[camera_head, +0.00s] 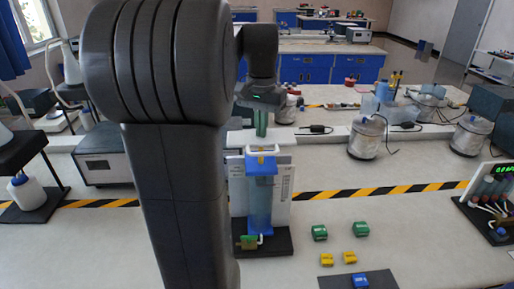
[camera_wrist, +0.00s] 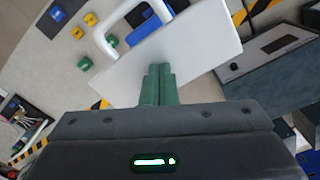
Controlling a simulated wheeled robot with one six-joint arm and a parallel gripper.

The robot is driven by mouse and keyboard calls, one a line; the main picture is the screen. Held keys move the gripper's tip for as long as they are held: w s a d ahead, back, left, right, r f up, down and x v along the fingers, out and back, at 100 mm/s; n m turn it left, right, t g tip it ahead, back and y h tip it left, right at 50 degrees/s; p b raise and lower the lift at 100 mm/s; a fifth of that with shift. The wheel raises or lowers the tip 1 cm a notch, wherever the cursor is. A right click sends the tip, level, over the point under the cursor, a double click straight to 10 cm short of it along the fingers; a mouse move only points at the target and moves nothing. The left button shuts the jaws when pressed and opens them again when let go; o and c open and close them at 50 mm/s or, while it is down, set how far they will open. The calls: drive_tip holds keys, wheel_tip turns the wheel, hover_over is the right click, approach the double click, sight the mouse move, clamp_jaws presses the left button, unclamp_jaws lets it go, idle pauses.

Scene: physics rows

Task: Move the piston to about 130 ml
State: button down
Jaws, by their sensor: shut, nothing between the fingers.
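The piston device stands upright on a dark base (camera_head: 272,243), with a clear blue-tinted cylinder (camera_head: 260,208) in front of a white panel (camera_head: 284,190). The piston's white handle (camera_head: 262,149) sits at its top, above a blue collar (camera_head: 262,166). The scale is too small to read. In the wrist view the white handle (camera_wrist: 107,38) shows as a loop beyond the white panel's edge (camera_wrist: 190,50). My gripper (camera_head: 262,134) has green fingers pressed together, empty, just above the handle. They also show in the wrist view (camera_wrist: 157,72). I cannot tell whether they touch the handle.
Green blocks (camera_head: 319,232) and yellow blocks (camera_head: 327,259) lie on the bench right of the device, with a blue block (camera_head: 361,281) on a dark mat (camera_head: 335,283). A metal vessel (camera_head: 366,139) stands behind right. A striped tape (camera_head: 340,195) crosses the bench.

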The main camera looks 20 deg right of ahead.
drive_tip(key=shift+f+b, duration=0.3)
drive_tip(key=shift+f, duration=0.45)
wheel_tip(320, 180, up, 7)
drive_tip(key=p, duration=0.7)
drive_tip(key=shift+r, duration=0.2)
drive_tip(key=shift+f, duration=0.25)
drive_tip(key=shift+f+b, duration=3)
drive_tip(key=shift+b, duration=0.3)
drive_tip(key=shift+f, duration=0.15)
